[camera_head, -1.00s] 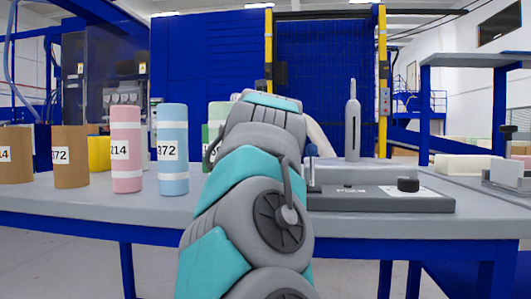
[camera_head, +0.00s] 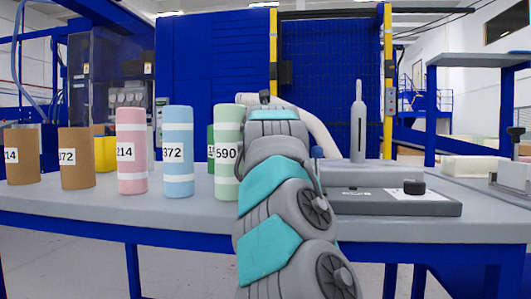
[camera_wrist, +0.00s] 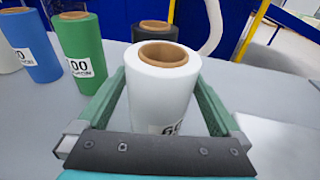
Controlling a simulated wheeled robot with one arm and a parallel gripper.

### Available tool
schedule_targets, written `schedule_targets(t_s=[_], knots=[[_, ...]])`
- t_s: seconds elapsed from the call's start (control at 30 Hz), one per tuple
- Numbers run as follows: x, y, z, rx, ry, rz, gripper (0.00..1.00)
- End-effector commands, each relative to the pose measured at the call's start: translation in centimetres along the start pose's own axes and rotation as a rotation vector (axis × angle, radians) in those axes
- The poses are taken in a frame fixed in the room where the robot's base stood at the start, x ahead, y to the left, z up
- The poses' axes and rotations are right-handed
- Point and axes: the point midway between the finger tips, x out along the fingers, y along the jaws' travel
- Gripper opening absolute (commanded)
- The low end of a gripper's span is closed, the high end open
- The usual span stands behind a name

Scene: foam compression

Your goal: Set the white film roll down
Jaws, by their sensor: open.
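The white film roll (camera_wrist: 166,100) stands upright between the two green fingers of my gripper (camera_wrist: 160,80) in the wrist view. It has a brown cardboard core and a partly hidden label. The fingers are open, one on each side of it, and a small gap shows at the left finger. The dark gripper bar hides the roll's bottom, so its contact with the grey table (camera_wrist: 40,125) cannot be seen. In the head view my arm covers the gripper, and I cannot make out the white roll.
A black roll (camera_wrist: 150,31) stands just behind the white one; green (camera_wrist: 80,52) and blue (camera_wrist: 32,45) rolls stand to the left. In the head view, pink (camera_head: 132,160), blue (camera_head: 177,165), light green (camera_head: 226,165) and brown (camera_head: 76,170) rolls line the table. A grey device (camera_head: 385,205) is at right.

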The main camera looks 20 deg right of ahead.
Motion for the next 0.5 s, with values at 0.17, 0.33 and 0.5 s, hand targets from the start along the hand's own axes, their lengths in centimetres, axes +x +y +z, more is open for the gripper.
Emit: schedule_targets(t_s=[0.17, 0.33, 0.5], knots=[[-0.02, -0.01, 0.0, 0.0, 0.0, 0.0, 0.95], [-0.02, -0.01, 0.0, 0.0, 0.0, 0.0, 0.76], [-0.02, -0.02, 0.0, 0.0, 0.0, 0.0, 0.57]])
